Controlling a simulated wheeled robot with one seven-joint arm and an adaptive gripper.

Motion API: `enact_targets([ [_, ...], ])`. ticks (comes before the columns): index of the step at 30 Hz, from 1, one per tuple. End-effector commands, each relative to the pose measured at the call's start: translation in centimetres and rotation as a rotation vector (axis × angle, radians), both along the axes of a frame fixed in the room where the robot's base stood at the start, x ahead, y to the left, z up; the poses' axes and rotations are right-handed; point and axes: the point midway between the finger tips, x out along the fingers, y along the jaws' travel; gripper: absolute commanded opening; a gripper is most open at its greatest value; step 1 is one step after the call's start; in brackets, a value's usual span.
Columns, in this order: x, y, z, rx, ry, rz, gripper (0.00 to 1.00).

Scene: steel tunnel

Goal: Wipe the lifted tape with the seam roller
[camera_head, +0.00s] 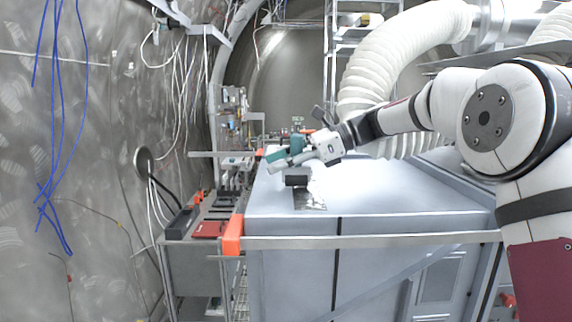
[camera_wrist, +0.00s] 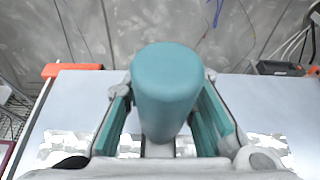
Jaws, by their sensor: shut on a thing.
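My gripper (camera_head: 277,161) is shut on the seam roller, low over the left part of the grey cabinet top. The roller's thick teal handle (camera_wrist: 166,88) stands between the two teal-padded fingers in the wrist view. A black cylinder (camera_head: 296,181) shows just below the gripper in the head view; I cannot tell whether it is the roller's wheel. The silver, crinkled tape (camera_head: 310,199) lies on the cabinet top beside and under it. In the wrist view the tape (camera_wrist: 268,146) shows on both sides of the gripper, its middle hidden. Contact between roller and tape cannot be made out.
The grey cabinet top (camera_head: 385,205) is largely clear to the right. A green object (camera_head: 297,122) stands beyond the gripper. A white ribbed duct (camera_head: 385,60) hangs behind my arm. A lower bench (camera_head: 200,245) stands left.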

Motion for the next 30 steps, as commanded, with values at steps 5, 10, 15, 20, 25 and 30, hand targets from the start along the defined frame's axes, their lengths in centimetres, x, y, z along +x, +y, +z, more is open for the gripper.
enact_targets([
  [5,1.1,0.0,-0.3,0.001,-0.001,0.000,0.00],
  [10,1.5,-0.1,-0.2,0.000,0.000,-0.001,0.00],
  [15,1.5,-1.0,-0.1,0.000,-0.001,-0.002,0.00],
  [20,1.4,-2.3,-0.1,0.000,-0.001,-0.002,0.00],
  [25,1.4,-3.6,-0.1,0.000,0.000,-0.001,0.00],
  [30,1.5,-4.1,-0.2,0.000,-0.001,-0.001,0.00],
])
